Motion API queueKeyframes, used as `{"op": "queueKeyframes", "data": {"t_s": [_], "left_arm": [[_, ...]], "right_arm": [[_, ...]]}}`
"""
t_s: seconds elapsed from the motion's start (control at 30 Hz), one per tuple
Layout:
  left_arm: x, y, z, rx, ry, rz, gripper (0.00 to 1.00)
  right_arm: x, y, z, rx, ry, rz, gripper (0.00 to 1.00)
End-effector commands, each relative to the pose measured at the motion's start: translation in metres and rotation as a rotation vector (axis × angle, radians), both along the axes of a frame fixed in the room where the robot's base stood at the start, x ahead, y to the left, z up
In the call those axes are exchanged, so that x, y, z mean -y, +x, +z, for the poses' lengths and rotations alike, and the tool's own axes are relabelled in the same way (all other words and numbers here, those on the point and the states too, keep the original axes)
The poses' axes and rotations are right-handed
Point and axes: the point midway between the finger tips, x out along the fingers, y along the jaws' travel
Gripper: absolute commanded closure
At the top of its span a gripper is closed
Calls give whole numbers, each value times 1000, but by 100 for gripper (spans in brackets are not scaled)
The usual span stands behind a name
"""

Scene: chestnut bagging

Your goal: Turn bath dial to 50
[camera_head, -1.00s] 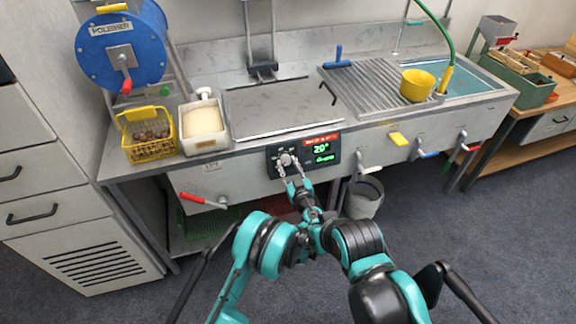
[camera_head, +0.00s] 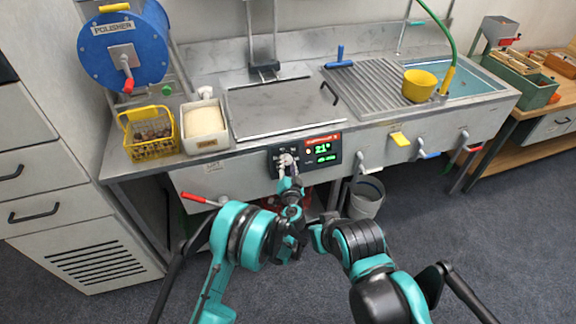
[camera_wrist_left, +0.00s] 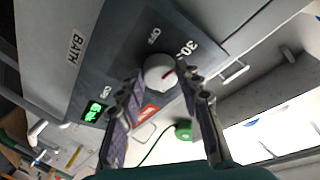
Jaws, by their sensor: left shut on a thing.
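In the head view the panel's green display (camera_head: 322,148) reads about 21°. My left gripper (camera_head: 288,163) is at the panel, its fingers closed on the dial; in the left wrist view the fingertips (camera_wrist_left: 160,85) sit on either side of the knob. The gripper hides part of the dial in the head view.
A lidded metal bath (camera_head: 280,108) lies above the panel. A yellow basket (camera_head: 150,135) and a white tub (camera_head: 205,125) stand left. A red-handled lever (camera_head: 195,198) sticks out below left. A yellow bowl (camera_head: 418,85) stands on the drainer.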

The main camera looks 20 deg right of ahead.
Motion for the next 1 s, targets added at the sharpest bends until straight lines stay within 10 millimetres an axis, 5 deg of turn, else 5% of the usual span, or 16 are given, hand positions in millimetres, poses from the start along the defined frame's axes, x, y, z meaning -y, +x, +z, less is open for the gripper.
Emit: {"op": "queueKeyframes", "data": {"t_s": [1.0], "left_arm": [[-2,3,9,-31,914,-292,94]], "right_arm": [[0,0,7,0,0,0,100]]}}
